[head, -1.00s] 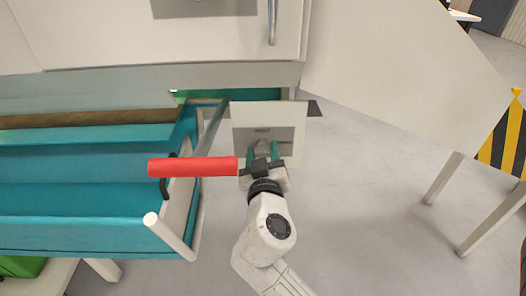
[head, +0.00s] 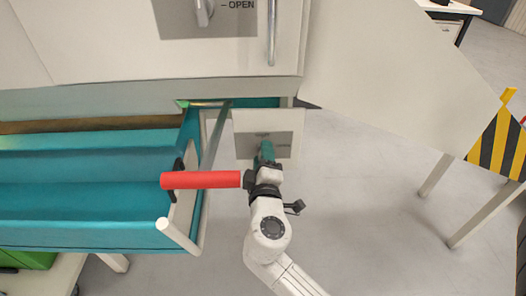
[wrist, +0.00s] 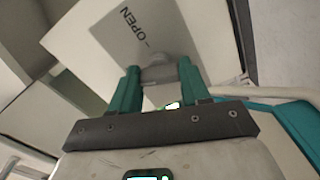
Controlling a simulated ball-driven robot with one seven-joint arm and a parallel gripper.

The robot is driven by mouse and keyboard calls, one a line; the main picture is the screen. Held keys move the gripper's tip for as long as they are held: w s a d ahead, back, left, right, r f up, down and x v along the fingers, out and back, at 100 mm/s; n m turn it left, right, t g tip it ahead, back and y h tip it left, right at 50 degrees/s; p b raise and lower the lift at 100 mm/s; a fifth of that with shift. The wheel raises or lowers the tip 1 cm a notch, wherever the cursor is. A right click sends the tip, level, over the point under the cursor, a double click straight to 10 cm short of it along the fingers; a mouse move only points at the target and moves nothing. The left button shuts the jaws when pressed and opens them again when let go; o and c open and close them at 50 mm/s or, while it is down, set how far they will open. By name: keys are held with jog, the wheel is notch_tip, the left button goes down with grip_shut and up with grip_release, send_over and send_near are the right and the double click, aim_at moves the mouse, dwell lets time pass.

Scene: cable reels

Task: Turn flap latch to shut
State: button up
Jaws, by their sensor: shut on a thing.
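The flap latch is a small grey knob (wrist: 158,70) on a dark grey plate (wrist: 118,38) marked "OPEN" in the wrist view. The plate sits on a pale flap (head: 246,121), below the cabinet. My gripper (head: 266,152) is at the plate, with its teal fingers seen nearly edge-on in the head view. In the wrist view my gripper (wrist: 160,78) has one finger on each side of the knob and is shut on it. The fingers hide the knob in the head view.
A red bar (head: 200,180) sticks out close left of my gripper, by a teal tray (head: 90,205). Another latch (head: 204,12) marked "OPEN" is on the cabinet above. A white panel (head: 400,80) spreads to the right. Bare floor (head: 360,190) lies right of my arm.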

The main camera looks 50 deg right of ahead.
jog(key=shift+n+p, duration=1)
jog(key=shift+n, duration=1)
jog(key=shift+a, duration=0.1)
jog(key=o, duration=1.1)
jog(key=shift+c, duration=0.2)
jog(key=p+v, duration=0.1)
jog(key=v, duration=0.9)
jog(key=shift+s+a, duration=0.25)
jog(key=shift+a, duration=0.05)
jog(key=shift+d, duration=0.1)
